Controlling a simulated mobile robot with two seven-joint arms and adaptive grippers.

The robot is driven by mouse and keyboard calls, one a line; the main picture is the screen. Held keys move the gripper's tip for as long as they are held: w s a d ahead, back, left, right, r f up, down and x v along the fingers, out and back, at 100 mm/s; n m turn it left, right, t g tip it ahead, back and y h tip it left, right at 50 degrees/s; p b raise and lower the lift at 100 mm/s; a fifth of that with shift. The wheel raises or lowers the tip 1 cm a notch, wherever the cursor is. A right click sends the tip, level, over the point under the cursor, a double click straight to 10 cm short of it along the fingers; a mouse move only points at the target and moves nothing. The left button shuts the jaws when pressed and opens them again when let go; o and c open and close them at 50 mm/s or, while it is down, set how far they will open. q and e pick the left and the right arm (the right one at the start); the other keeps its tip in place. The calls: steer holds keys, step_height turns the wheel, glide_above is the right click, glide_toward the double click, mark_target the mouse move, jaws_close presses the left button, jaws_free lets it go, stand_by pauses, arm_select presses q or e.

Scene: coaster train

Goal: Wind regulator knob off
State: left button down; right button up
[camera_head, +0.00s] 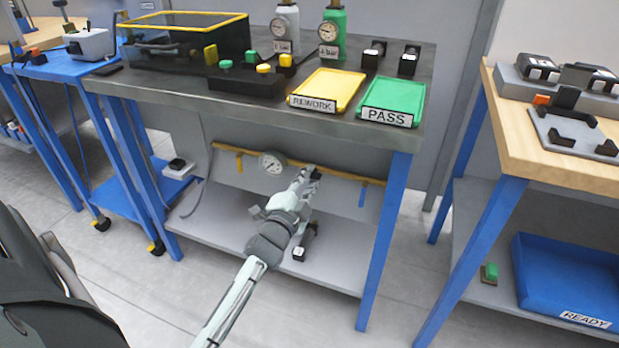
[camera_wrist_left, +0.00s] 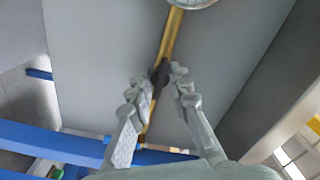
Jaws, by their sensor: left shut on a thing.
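The regulator's dark knob (camera_head: 315,173) sits on a brass pipe (camera_head: 345,177) under the steel-topped bench, to the right of a round dial gauge (camera_head: 272,162). My left gripper (camera_head: 309,170) reaches in under the bench and is shut on the knob. In the left wrist view, the dark knob (camera_wrist_left: 160,74) lies between the fingertips (camera_wrist_left: 159,84), with the brass pipe (camera_wrist_left: 172,37) running past it. The gauge's edge (camera_wrist_left: 190,2) shows at the top of that view. The fingers partly hide the knob, and its turn angle cannot be read. My right gripper is not in view.
The bench top (camera_head: 250,112) is above my left arm, with a yellow REWORK tray (camera_head: 330,88) and a green PASS tray (camera_head: 395,97). A lower shelf (camera_head: 335,262) holds a small dark device (camera_head: 306,242). A blue leg (camera_head: 385,240) stands to the right.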

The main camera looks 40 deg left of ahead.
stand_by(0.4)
arm_select(q)
steer(key=c, duration=1.4)
jaws_free()
steer(key=v, duration=1.2)
steer(key=shift+d, duration=0.1)
